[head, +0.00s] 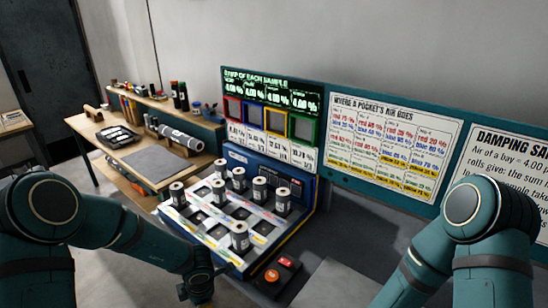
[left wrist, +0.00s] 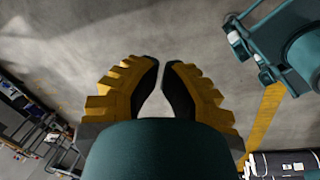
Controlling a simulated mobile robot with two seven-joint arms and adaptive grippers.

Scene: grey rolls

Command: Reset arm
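Several grey rolls with dark tops stand upright in the white-topped tray (head: 205,232) of the blue bench unit in the head view.
A red-buttoned box (head: 277,274) sits at the unit's front right. A wooden side table (head: 125,150) with a dark tray and a large roll stands at the left. Boards (head: 395,145) line the wall behind. Grey floor lies at the lower left.

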